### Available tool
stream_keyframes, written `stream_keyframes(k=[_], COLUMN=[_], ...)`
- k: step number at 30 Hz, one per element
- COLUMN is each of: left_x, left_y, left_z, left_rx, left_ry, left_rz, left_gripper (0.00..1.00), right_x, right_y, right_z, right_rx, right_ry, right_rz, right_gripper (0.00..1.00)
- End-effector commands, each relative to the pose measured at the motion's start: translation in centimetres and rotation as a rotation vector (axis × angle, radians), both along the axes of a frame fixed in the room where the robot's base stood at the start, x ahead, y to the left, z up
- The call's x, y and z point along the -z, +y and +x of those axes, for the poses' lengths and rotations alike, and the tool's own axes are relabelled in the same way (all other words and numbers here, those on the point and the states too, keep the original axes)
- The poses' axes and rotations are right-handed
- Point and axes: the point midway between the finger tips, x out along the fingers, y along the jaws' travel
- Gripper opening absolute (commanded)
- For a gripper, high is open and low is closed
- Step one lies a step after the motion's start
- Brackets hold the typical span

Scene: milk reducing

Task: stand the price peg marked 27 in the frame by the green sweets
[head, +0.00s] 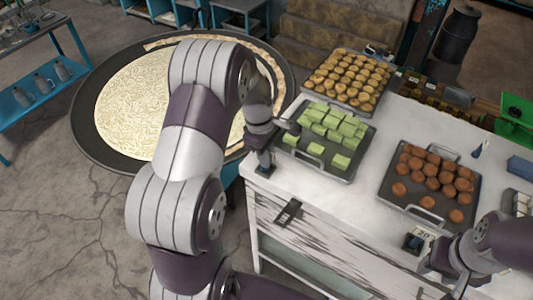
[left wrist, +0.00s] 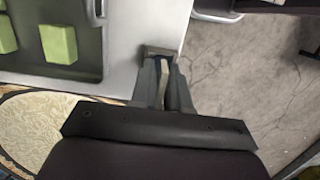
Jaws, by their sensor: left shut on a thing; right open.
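The green sweets (head: 328,124) lie as pale cubes on a dark tray (head: 348,174) at the counter's left end; a few also show in the left wrist view (left wrist: 58,42). My left gripper (head: 266,148) points down at the counter corner beside this tray. It is shut on a thin price peg (left wrist: 162,86), mostly hidden between the fingers; its number cannot be read. A small dark frame (left wrist: 158,51) sits at the counter edge, right at the fingertips; whether the peg is inside it is unclear. My right gripper (head: 436,266) is open at the lower right.
A tray of brown round sweets (head: 428,180) stands to the right, with a price card reading 20 (head: 423,233) in front. A tray of golden sweets (head: 345,80) is behind. A large round pan (head: 90,125) stands left of the counter (head: 300,190).

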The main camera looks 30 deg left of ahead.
Motion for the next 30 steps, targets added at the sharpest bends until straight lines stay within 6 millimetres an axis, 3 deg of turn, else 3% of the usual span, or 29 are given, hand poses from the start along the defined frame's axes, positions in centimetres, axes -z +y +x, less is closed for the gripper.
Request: stream_keyframes(k=[17, 18, 20, 30], left_x=[0.27, 0.27, 0.26, -0.01], left_y=[0.0, 0.0, 0.0, 0.07], left_z=[0.01, 0.01, 0.0, 0.05], left_rx=[0.0, 0.0, 0.0, 0.0], left_ry=[0.0, 0.0, 0.0, -0.001], left_rz=[0.0, 0.0, 0.0, 0.0], left_gripper=[0.0, 0.28, 0.45, 0.45], right_x=[-0.21, -0.21, -0.21, 0.04], right_y=[0.0, 0.0, 0.0, 0.0], right_z=[0.0, 0.0, 0.0, -0.01], right_rx=[0.0, 0.0, 0.0, 0.0], right_ry=[0.0, 0.0, 0.0, 0.0], right_rz=[0.0, 0.0, 0.0, 0.0], right_gripper=[0.43, 0.43, 0.43, 0.43])
